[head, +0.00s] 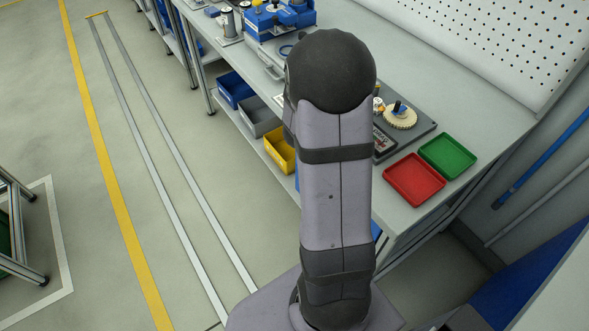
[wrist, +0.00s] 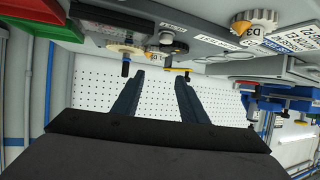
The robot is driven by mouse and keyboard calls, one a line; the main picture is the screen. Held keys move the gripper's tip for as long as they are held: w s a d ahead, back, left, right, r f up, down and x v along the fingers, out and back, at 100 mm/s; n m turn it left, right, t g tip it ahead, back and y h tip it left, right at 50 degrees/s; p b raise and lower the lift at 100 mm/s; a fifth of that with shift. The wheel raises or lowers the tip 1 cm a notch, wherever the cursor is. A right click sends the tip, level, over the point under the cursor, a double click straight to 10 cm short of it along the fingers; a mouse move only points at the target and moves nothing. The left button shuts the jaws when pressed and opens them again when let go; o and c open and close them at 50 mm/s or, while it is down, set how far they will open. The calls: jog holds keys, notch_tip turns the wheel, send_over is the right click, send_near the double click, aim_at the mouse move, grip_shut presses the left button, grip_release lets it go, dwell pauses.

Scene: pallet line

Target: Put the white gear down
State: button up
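My gripper (wrist: 161,77) is open and empty in the wrist view, with the pegboard showing between its fingers; in the head view my own arm hides it. A cream-white gear (head: 401,119) lies around a dark peg on a grey plate (head: 425,127) on the bench. It also shows in the wrist view (wrist: 124,51), edge-on, apart from the fingers. I cannot tell which one the task means.
A red tray (head: 415,181) and a green tray (head: 447,157) sit at the bench's near end. A white pegboard (head: 490,35) stands behind the bench. Blue equipment (head: 275,18) stands at the far end. Yellow, grey and blue bins (head: 236,88) are on the shelf below.

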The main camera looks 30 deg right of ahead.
jog(key=w+a+n+t+y, duration=0.1)
jog(key=w+a, duration=0.1)
jog(key=w+a+f+n+t+y, duration=0.1)
jog(key=w+a, duration=0.1)
jog(key=a, duration=0.1)
jog(key=w+a+n+t+y, duration=0.1)
jog(key=w+a, duration=0.1)
jog(key=a, duration=0.1)
jog(key=shift+w+a+f+y, duration=0.15)
jog(key=shift+a+f+y, duration=0.1)
jog(key=shift+y, duration=0.15)
jog(key=a+f+n+y, duration=0.3)
jog(key=a+n+y, duration=0.35)
jog(key=a, duration=1.15)
jog(key=s+a+f+n+g+y, duration=0.1)
jog(key=s+a+n+g, duration=0.1)
jog(key=s, duration=0.7)
jog(key=s+a+f+n+g+y, duration=0.1)
jog(key=s+a+n+g, duration=0.2)
jog(key=s+a, duration=0.4)
jog(key=s+g, duration=0.1)
jog(key=s, duration=0.2)
jog(key=shift+a+g, duration=0.15)
jog(key=shift+g, duration=0.15)
jog(key=shift+y, duration=0.25)
notch_tip(320, 180, up, 3)
jog(key=p, duration=0.3)
jog(key=shift+r, duration=0.2)
